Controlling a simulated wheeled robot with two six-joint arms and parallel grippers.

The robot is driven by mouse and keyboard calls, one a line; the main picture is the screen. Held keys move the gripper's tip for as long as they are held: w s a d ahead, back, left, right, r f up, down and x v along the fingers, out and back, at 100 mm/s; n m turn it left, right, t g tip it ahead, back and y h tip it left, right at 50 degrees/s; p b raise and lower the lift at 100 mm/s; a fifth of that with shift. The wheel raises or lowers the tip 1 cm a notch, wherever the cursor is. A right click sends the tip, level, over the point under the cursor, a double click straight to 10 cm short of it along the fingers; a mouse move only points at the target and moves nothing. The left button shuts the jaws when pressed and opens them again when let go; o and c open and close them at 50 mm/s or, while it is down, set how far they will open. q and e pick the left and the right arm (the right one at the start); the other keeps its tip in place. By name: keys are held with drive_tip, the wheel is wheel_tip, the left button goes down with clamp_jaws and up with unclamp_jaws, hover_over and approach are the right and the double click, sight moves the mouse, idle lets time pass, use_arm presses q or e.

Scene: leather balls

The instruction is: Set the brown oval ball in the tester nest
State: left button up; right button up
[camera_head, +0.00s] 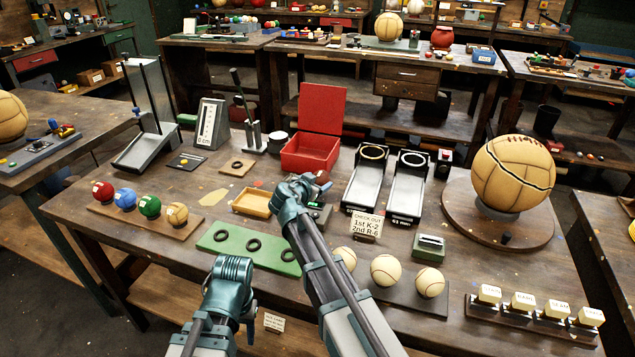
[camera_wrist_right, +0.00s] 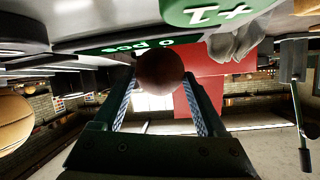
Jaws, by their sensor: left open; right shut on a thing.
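My right gripper (camera_head: 316,181) is shut on a dark brown ball, seen between its two fingers in the right wrist view (camera_wrist_right: 160,71). The ball is hidden in the head view, so its oval form cannot be made out fully. The gripper is above the middle of the table, just in front of the open red box (camera_head: 305,160). A small grey device (camera_head: 320,213) lies partly hidden under it. I cannot tell for sure which fixture is the tester nest; a tan pad with a black ring (camera_head: 238,167) lies further left. My left gripper (camera_head: 236,268) is open near the green board's front edge.
A green board (camera_head: 215,239) with black rings lies before my grippers. A yellow tray (camera_head: 252,204) is left of my right gripper. Two ramps (camera_head: 366,186) and a large stitched ball (camera_head: 513,174) stand right. Pale balls (camera_head: 385,270) sit at the front.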

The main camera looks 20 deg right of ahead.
sight(318, 178)
wheel_tip(318, 178, up, 15)
drive_tip(key=p, duration=1.4)
